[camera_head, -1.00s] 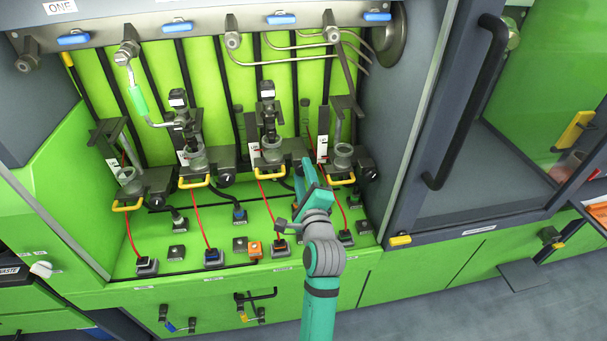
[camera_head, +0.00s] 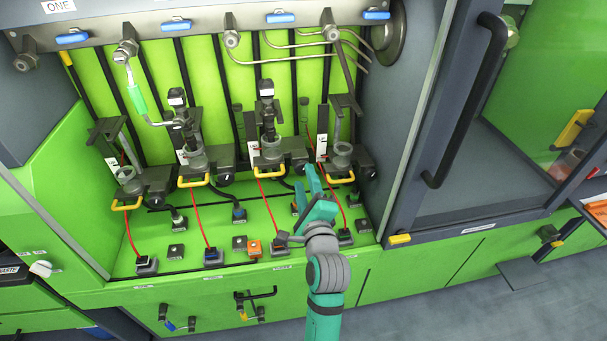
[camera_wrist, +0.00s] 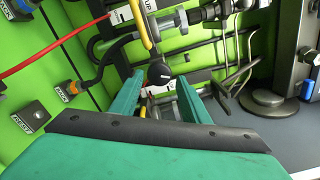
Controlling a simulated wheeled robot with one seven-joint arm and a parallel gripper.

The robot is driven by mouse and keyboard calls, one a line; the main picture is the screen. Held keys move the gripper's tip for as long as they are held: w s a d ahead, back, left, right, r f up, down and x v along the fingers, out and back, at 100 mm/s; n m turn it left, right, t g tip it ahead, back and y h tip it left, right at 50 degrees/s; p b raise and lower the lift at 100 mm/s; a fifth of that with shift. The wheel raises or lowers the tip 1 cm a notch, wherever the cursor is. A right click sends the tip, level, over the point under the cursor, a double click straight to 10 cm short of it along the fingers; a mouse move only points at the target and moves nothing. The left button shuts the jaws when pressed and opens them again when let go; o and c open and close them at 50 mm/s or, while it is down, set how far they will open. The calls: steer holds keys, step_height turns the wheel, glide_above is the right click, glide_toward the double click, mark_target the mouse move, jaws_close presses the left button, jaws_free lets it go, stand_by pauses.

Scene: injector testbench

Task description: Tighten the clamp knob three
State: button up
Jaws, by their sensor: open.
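The test bench has several clamp stations in a row, each with a grey cup and a yellow handle. The third station from the left (camera_head: 268,155) has a dark knob (camera_head: 299,167) at its right side. My gripper (camera_head: 306,180) is just below and in front of that knob, apart from it. In the wrist view, my gripper (camera_wrist: 157,90) has its two teal fingers spread with nothing between them. A round black knob (camera_wrist: 160,73) shows beyond the fingertips, roughly centred between them. I cannot tell its exact distance.
A red cable (camera_head: 267,205) and black hoses run around the stations. The grey cabinet door with a black handle (camera_head: 466,105) stands at the right.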

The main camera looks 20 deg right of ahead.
steer(key=s+a, duration=0.1)
steer(key=s, duration=0.6)
stand_by(0.4)
steer(key=s+a+f+n+g, duration=0.1)
steer(key=s+a+f+n, duration=0.3)
steer(key=s+f+n, duration=0.3)
steer(key=s+a+f+n, duration=0.4)
steer(key=s+f, duration=0.3)
steer(key=f, duration=0.1)
steer(key=s+a+f+n+y, duration=0.1)
steer(key=s+a+n, duration=0.2)
steer(key=s, duration=0.4)
steer(key=s+a+f+n+g+y, duration=0.1)
steer(key=s+a+n, duration=0.3)
steer(key=s+n, duration=0.2)
steer(key=s+a+f+n, duration=0.1)
steer(key=s+a+n, duration=0.2)
steer(key=s, duration=0.5)
steer(key=shift+s+a+n+y, duration=0.2)
steer(key=shift+a+n+y, duration=0.15)
steer(key=shift+n, duration=0.55)
